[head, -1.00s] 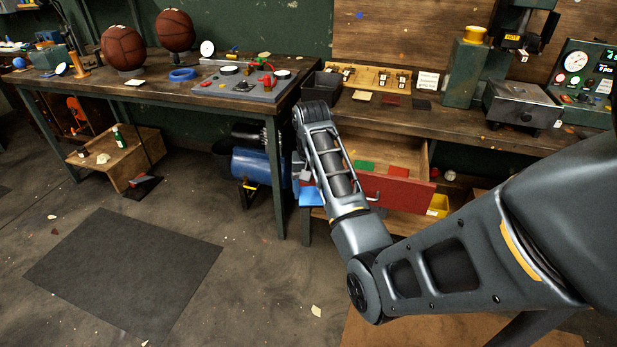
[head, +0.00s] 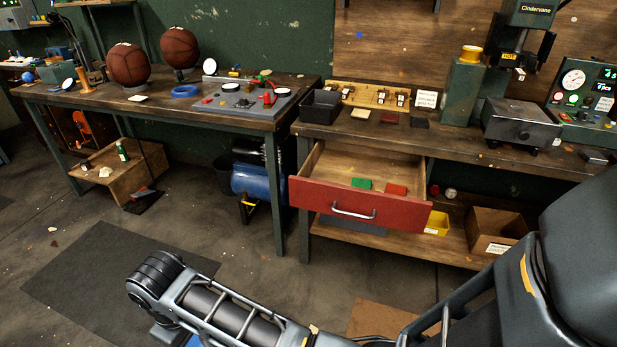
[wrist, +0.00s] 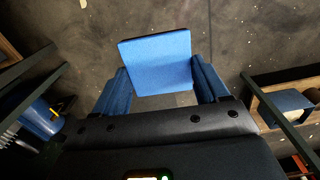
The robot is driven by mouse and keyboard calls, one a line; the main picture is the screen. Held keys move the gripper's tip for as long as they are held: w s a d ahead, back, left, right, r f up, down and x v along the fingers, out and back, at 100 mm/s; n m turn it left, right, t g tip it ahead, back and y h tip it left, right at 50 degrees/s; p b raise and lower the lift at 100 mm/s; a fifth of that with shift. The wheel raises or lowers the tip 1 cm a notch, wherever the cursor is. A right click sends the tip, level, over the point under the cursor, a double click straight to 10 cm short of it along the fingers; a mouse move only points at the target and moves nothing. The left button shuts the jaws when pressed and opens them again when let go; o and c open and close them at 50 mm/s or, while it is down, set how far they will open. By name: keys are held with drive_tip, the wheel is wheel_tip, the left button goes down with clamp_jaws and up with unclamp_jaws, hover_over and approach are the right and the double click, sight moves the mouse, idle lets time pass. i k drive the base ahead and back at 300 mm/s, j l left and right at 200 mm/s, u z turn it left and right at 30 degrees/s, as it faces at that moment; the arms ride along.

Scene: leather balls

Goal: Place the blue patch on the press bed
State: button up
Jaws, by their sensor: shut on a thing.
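The blue patch (wrist: 156,62) is held between the two fingers of my gripper (wrist: 160,72) in the wrist view, flat and square, over the dark floor. In the head view only a sliver of blue shows at the bottom edge beside my wrist; the fingers are out of frame there. The press (head: 515,50) stands on the right bench at the back, with a yellow "HOT" label on its head. A grey metal block (head: 520,126) sits below and in front of that head and looks like the press bed. My gripper is low, left and well away from it.
The red-fronted drawer (head: 330,204) stands open under the right bench, with a green patch (head: 361,183) and a red patch (head: 396,189) inside. A control panel (head: 590,90) stands right of the press. The left bench holds two basketballs (head: 128,64). Floor before the benches is open.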

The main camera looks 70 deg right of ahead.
sight(517, 108)
drive_tip(key=k+l+z, duration=0.1)
drive_tip(key=k+l, duration=0.3)
drive_tip(key=k, duration=0.2)
drive_tip(key=k+l, duration=0.45)
drive_tip(key=k+z, duration=0.1)
drive_tip(key=z, duration=0.65)
drive_tip(key=k+l+z, duration=0.1)
drive_tip(key=z, duration=0.25)
